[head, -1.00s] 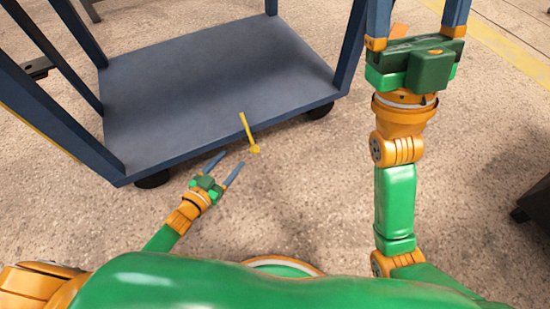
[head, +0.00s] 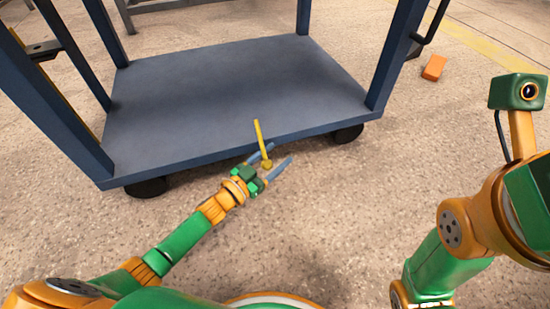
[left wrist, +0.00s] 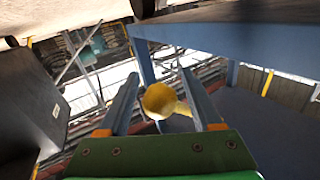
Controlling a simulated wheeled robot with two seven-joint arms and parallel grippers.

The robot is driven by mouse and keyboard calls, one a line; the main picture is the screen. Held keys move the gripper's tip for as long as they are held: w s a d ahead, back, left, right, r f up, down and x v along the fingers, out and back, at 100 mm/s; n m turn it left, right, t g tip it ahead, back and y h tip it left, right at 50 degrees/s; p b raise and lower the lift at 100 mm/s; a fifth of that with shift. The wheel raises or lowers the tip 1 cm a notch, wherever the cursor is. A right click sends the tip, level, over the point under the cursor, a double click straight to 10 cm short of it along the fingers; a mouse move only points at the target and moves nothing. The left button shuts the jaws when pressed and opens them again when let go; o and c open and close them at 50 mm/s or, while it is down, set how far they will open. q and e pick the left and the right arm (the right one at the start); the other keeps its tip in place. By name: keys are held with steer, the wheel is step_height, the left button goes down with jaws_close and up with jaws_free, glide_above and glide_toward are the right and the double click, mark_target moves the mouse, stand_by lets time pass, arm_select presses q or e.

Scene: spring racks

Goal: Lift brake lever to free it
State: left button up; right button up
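The yellow brake lever (head: 259,142) stands at the front edge of the blue cart (head: 230,92), with a round knob at its lower end. My left gripper (head: 277,157) is at the knob, its two blue-grey fingers open on either side of it. In the left wrist view the yellow knob (left wrist: 160,101) sits between the open fingers, with a gap visible on the left side; whether the right finger touches it I cannot tell. My right arm is at the right of the head view, but its gripper fingers are out of view.
The cart's posts rise at its corners, and dark wheels (head: 347,134) show under its front edge. An orange block (head: 434,67) lies on the floor at the back right. The floor in front of the cart is clear.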

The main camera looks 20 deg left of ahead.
arm_select(q)
jaws_close()
stand_by(1.3)
